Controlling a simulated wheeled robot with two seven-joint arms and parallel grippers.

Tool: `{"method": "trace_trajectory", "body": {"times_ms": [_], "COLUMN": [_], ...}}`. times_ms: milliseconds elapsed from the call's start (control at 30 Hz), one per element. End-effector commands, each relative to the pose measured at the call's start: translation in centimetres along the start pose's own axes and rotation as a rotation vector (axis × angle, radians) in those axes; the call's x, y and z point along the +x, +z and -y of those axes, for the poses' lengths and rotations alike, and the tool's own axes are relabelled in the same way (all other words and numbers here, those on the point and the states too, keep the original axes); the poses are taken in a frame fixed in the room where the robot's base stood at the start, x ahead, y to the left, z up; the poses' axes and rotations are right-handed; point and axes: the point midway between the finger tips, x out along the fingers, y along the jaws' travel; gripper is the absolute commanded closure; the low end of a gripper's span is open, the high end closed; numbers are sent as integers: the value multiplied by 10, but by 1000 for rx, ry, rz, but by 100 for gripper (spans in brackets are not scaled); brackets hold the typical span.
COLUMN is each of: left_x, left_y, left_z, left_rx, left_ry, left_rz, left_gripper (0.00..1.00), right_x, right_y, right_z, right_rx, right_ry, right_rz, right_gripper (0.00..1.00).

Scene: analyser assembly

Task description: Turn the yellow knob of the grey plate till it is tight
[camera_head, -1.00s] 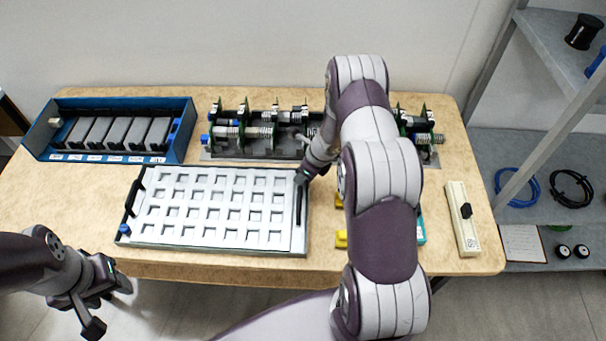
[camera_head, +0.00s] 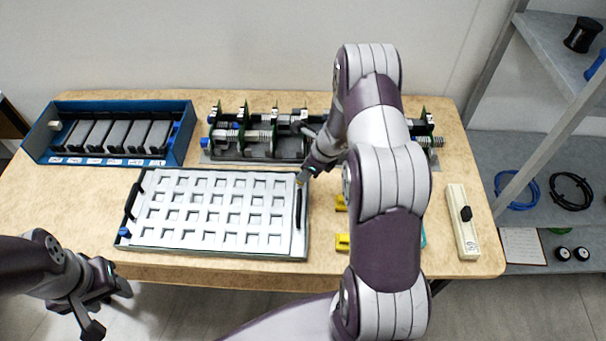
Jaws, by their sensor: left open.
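The grey plate (camera_head: 303,240) lies flat on the table, with rows of square recesses and a black handle at each short side. A small yellowish spot, which looks like the yellow knob (camera_head: 299,184), shows at its upper right corner. My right gripper (camera_head: 305,175) is just above that corner, pointing down and left; its fingers are too small and dark to tell open from shut, and I cannot tell whether it touches the knob. A blue knob (camera_head: 124,232) sits at the plate's lower left corner. My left gripper (camera_head: 108,308) is open and empty, in front of the table's edge.
A blue crate (camera_head: 187,140) with grey modules stands at the back left. A rack of green boards (camera_head: 243,135) stands behind the plate. Yellow pieces (camera_head: 342,242) lie partly hidden by my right arm. A cream strip with a black slider (camera_head: 461,230) lies at the right.

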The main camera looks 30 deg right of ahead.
Motion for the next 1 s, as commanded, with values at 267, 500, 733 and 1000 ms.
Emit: {"method": "trace_trajectory", "body": {"times_ms": [267,500,733,1000], "left_x": [-8,-8,-8,-8], "left_y": [-1,-1,-1,-1], "left_z": [0,0,0,0], "left_rx": [0,0,0,0], "left_ry": [0,0,0,0], "left_rz": [0,0,0,0], "left_gripper": [47,47,47,47], "right_x": [-71,-87,-87,-86], "right_y": [1,0,0,0], "right_z": [0,0,0,0], "right_rx": [-1,0,0,-67], "right_ry": [-2,0,0,0], "right_rz": [2,1,1,-1], "right_gripper": [62,62,62,62]}}
